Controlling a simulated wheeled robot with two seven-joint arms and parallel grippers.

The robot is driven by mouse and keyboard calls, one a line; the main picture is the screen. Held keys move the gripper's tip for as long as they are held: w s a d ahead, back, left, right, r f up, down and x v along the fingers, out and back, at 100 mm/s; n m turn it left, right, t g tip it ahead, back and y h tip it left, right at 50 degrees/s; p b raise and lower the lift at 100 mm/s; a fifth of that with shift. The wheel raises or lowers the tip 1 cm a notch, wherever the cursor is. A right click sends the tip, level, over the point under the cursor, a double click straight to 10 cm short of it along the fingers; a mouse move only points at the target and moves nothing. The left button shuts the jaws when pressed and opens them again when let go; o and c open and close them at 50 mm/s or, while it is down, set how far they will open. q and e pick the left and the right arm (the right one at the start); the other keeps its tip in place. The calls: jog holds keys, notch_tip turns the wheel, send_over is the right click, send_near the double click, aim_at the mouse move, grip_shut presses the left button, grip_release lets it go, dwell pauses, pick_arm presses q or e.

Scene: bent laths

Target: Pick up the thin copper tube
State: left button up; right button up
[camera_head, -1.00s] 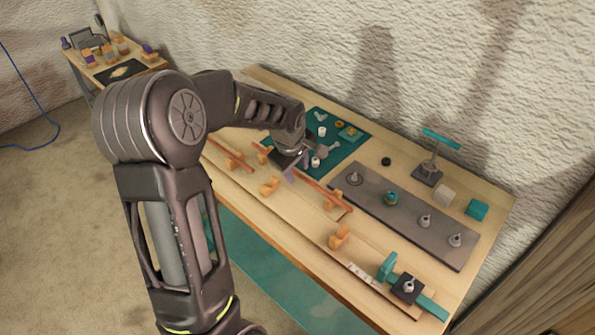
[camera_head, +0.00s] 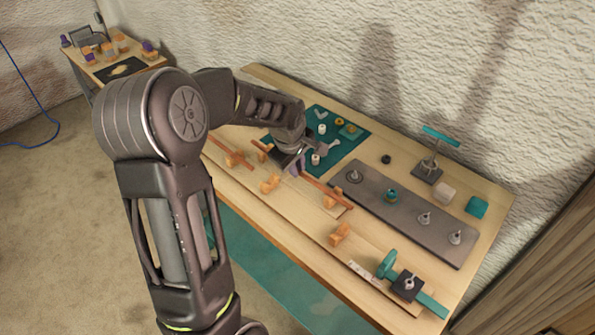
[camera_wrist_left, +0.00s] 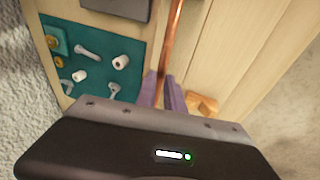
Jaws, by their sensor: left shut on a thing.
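A long copper tube (camera_head: 324,190) runs slantwise along the wooden table in the head view. It also shows in the wrist view (camera_wrist_left: 173,40), running from the top edge down between the purple fingers. My left gripper (camera_head: 298,169) is shut on this tube, partway along it; its purple fingertips show in the wrist view (camera_wrist_left: 163,92). The gripper and arm hide part of the tube. A second copper-coloured rod (camera_head: 228,153) lies to the left of the gripper, resting near an orange block. My right gripper is not in view.
Orange support blocks (camera_head: 339,235) stand along the table. A teal mat (camera_head: 350,150) with small parts lies behind the gripper. A grey plate (camera_head: 405,210) with pegs lies to the right. A teal clamp fixture (camera_head: 388,266) stands at the front right.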

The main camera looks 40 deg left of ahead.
pick_arm(q)
grip_shut()
jog(key=shift+r, duration=0.15)
jog(key=shift+w+r, duration=0.1)
jog(key=shift+r, duration=0.15)
notch_tip(320, 180, up, 9)
jog(key=b, duration=0.1)
jog(key=shift+r, duration=0.15)
dwell(0.6)
